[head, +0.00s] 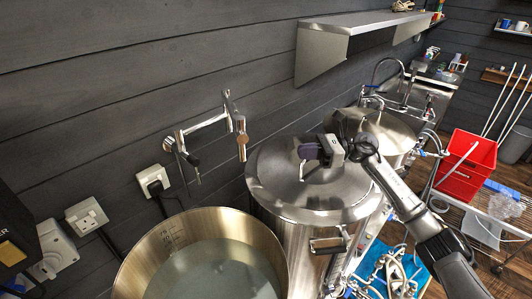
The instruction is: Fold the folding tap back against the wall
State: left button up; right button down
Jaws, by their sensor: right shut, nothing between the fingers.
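The folding tap (207,124) is a chrome, jointed wall tap on the dark plank wall, left of the middle in the head view. Its arm reaches out to the right from the wall mount. Its spout end (241,140) hangs at the outer right end. My right gripper (304,160) is shut and empty. It is above the lid of the steel kettle, to the right of the tap and apart from it. My left gripper is not in view.
An open steel pot (135,262) with cloudy liquid stands below the tap. The lidded kettle (270,185) stands beside it. A steel shelf (350,27) juts from the wall above. A plug (152,181) sits on the wall left of the tap. A red bucket (466,165) is at the right.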

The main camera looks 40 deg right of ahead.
pick_arm(q)
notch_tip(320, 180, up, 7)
jog(key=p, duration=0.6)
jog(key=shift+p, duration=0.35)
pick_arm(e)
jog(key=x, duration=1.4)
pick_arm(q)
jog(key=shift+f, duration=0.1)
